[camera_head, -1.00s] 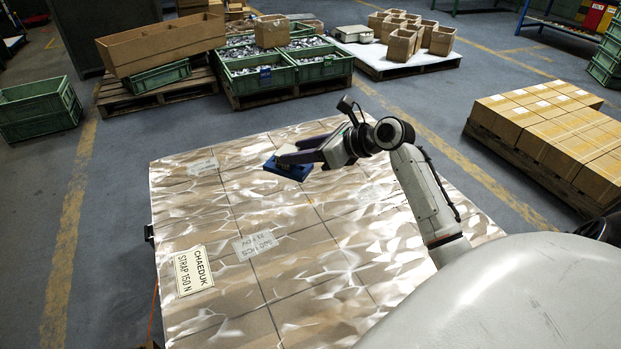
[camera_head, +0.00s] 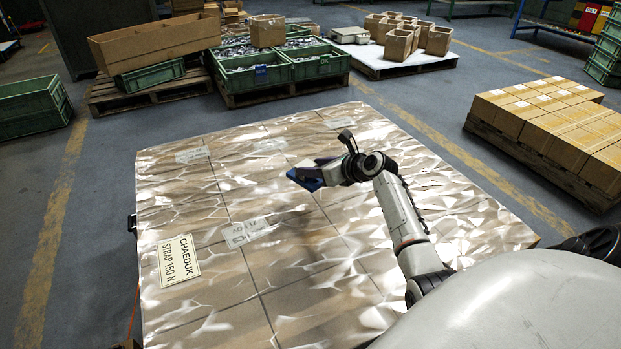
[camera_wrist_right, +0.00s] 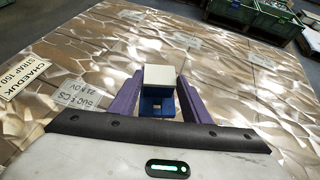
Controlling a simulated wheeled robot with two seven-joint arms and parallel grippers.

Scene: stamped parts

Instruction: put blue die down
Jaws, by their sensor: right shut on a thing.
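The blue die (camera_head: 305,180) is at the tip of my right gripper (camera_head: 318,170), over the film-wrapped carton stack. In the right wrist view, the die (camera_wrist_right: 157,106) sits between the two purple fingers of my right gripper (camera_wrist_right: 159,88), which are shut on it. A pale, square-faced block (camera_wrist_right: 158,75) shows at the die's far end, between the fingertips. Whether the die touches the wrapped top or hangs above it, I cannot tell. My left gripper is in neither view.
The wrapped stack (camera_head: 200,215) has a broad, mostly clear top with a CHAEDUK label (camera_head: 179,261) at its left. Green crates (camera_head: 262,78) and open cartons (camera_head: 155,43) stand behind. A pallet of cartons (camera_head: 560,125) stands to the right.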

